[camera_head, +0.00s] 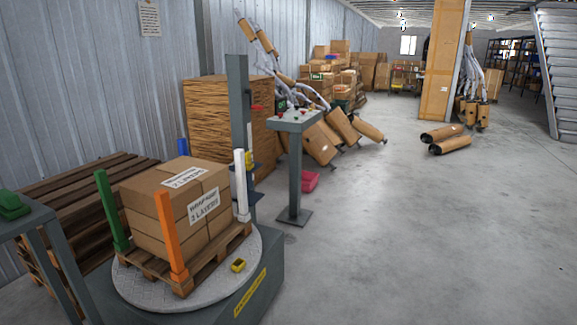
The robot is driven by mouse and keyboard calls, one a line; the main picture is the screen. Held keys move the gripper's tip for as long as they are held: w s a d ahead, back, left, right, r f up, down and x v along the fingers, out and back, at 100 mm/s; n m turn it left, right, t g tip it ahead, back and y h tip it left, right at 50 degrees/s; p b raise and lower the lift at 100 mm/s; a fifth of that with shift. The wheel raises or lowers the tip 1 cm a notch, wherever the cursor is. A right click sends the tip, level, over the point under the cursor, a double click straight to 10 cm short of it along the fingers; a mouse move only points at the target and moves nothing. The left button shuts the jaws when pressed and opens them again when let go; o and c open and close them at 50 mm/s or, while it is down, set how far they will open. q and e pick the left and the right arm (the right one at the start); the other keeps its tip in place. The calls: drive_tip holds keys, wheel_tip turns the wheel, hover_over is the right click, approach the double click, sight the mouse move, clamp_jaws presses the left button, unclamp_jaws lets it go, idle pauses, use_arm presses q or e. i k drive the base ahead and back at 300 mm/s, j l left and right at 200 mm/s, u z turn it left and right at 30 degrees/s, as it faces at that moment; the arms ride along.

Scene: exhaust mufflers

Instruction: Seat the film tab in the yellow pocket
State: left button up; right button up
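The yellow pocket (238,265) is a small yellow block with a dark opening on top. It lies on the round grey turntable (215,290), in front of the loaded pallet (205,262). I cannot pick out the film tab with certainty. A grey mast (238,110) stands behind the load, with a small red part (257,107) high on it and a small yellow part (250,158) lower down. Neither of my grippers shows in this view.
Cartons (150,215) sit on the pallet between a green post (110,210), an orange post (168,235) and a white post (241,185). A grey pedestal (295,175) with colored buttons stands behind, near a red bin (310,181).

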sight(236, 269)
drive_tip(key=i+l+z, duration=0.15)
drive_tip(key=i+z, duration=0.2)
drive_tip(key=i, duration=0.6)
drive_tip(key=i+j+z, duration=0.1)
drive_tip(key=i+z, duration=0.3)
drive_tip(key=i, duration=0.5)
drive_tip(key=i+l+u, duration=0.1)
drive_tip(key=i+u, duration=0.3)
drive_tip(key=i, duration=0.15)
drive_tip(key=i+l+u, duration=0.25)
drive_tip(key=i+u, duration=0.2)
drive_tip(key=i, duration=0.1)
